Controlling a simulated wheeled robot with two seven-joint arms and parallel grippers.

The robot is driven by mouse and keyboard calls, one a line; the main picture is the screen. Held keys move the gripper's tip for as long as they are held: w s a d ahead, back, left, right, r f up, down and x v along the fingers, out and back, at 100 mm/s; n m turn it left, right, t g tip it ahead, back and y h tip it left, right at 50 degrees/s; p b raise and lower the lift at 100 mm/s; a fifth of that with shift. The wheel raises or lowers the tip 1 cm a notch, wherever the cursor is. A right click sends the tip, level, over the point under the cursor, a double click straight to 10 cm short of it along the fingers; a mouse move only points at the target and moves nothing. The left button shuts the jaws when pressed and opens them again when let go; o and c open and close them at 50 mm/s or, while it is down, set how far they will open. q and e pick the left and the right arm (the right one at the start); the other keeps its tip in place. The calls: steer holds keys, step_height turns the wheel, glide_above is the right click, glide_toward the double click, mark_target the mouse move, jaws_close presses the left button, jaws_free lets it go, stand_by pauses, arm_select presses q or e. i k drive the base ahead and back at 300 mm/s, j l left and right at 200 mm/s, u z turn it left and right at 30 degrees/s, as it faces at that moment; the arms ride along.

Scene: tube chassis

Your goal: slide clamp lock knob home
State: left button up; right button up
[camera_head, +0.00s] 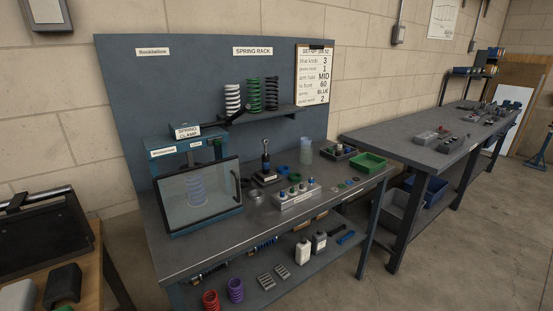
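The spring clamp (160,143) is a blue-grey box with a sign reading SPRING CLAMP, at the left of the workbench. Its front is a dark-framed clear guard (176,218) with a black handle (237,187) on its right side. A pale blue coil spring (195,188) stands upright behind the guard. Two small labels sit on the clamp's upper front; the smaller right one (195,143) is too small to read surely. I cannot make out the lock knob or its position. Neither of my grippers is in view.
The workbench (183,257) holds a black-handled upright tool (265,158), a grey block with knobs (297,193) and a green tray (369,162). White, green and black springs stand on the rack shelf (260,115). The bench's front left is clear.

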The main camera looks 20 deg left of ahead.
mark_target(217, 141)
steer(key=i+u, duration=0.1)
steer(key=u, duration=1.4)
